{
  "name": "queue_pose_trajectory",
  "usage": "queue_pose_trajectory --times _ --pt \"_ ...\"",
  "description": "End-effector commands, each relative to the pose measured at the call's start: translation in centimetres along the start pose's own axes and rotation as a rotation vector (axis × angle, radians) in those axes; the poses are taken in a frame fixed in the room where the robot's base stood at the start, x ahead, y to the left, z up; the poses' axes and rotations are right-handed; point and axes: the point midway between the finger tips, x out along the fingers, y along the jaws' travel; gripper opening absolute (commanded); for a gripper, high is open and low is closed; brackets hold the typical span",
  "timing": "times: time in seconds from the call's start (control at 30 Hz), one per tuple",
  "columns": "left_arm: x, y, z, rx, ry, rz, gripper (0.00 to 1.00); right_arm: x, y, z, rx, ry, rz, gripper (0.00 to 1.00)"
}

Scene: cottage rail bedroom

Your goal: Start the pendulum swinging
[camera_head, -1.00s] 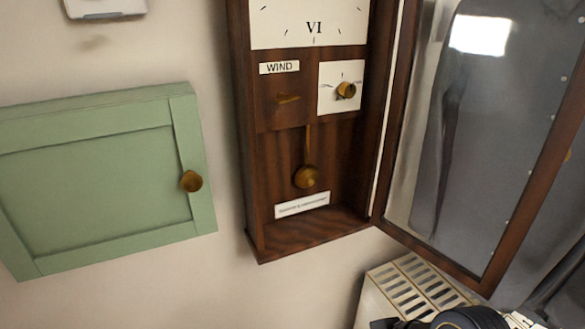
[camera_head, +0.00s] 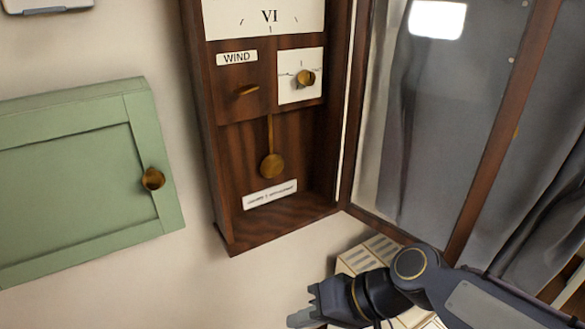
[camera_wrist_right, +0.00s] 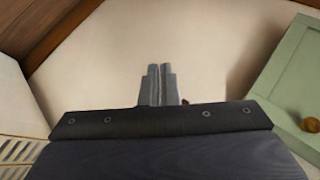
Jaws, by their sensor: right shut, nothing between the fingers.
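The brass pendulum (camera_head: 271,165) hangs on a thin rod inside the open lower part of the brown wall clock (camera_head: 222,190). It looks close to straight down. My right gripper (camera_head: 300,318) is low in the head view, below and to the right of the clock case, clear of the pendulum. In the right wrist view its two fingers (camera_wrist_right: 161,72) are together with nothing between them, in front of bare wall. The pendulum is not visible in the right wrist view. My left gripper is not in view.
The clock's glass door (camera_head: 425,130) stands open to the right. A green cabinet door (camera_head: 75,185) with a brass knob (camera_head: 152,179) is on the left. A slotted cream box (camera_head: 358,260) stands below the clock, partly behind my arm. A WIND label (camera_head: 237,58) and a small dial knob (camera_head: 305,78) sit above the pendulum.

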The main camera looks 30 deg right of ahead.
Motion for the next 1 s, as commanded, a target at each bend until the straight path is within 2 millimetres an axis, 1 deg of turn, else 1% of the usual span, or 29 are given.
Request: queue_pose_trajectory --times 0.03,0.07,0.1,0.17,0.2,0.27,0.3,0.37,0.4,0.43,0.5,0.53,0.6,0.67,0.77,1.0 --pt "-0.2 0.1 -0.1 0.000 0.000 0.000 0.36 0.0 -1.2 -1.9 0.093 0.009 -0.094 0.00" --pt "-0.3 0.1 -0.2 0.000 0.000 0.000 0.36 -0.1 -1.9 -3.1 0.140 0.024 -0.155 0.00" --pt "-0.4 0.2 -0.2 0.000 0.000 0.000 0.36 -0.4 -2.7 -5.0 0.204 0.054 -0.233 0.00" --pt "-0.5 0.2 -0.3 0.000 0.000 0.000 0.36 -1.0 -3.4 -8.2 0.295 0.116 -0.347 0.00" --pt "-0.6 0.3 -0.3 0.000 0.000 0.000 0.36 -1.6 -3.4 -10.5 0.355 0.169 -0.417 0.00" --pt "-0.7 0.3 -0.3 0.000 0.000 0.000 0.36 -2.6 -2.9 -13.9 0.434 0.259 -0.508 0.00" --pt "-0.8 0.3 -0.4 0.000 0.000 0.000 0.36 -3.4 -2.3 -16.0 0.483 0.322 -0.559 0.00" --pt "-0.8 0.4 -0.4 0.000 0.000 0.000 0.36 -4.5 -1.1 -18.8 0.543 0.414 -0.621 0.00" --pt "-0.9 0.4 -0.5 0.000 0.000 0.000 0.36 -5.3 -0.2 -20.4 0.576 0.472 -0.651 0.00" --pt "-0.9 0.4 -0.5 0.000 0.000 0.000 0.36 -5.8 0.4 -21.3 0.596 0.510 -0.670 0.00" --pt "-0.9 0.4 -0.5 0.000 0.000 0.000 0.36 -6.8 1.7 -23.0 0.633 0.582 -0.702 0.00" --pt "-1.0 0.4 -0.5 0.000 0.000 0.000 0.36 -7.1 2.2 -23.5 0.644 0.606 -0.710 0.00" --pt "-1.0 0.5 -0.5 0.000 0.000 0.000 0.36 -7.6 2.8 -24.3 0.661 0.643 -0.725 0.00" --pt "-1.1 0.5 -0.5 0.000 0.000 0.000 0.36 -7.6 2.9 -24.7 0.666 0.655 -0.730 0.00" --pt "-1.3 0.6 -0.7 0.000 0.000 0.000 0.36 -7.1 2.5 -25.5 0.667 0.656 -0.731 0.00" --pt "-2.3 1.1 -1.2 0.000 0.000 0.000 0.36 -4.6 0.7 -28.6 0.668 0.650 -0.731 0.00"
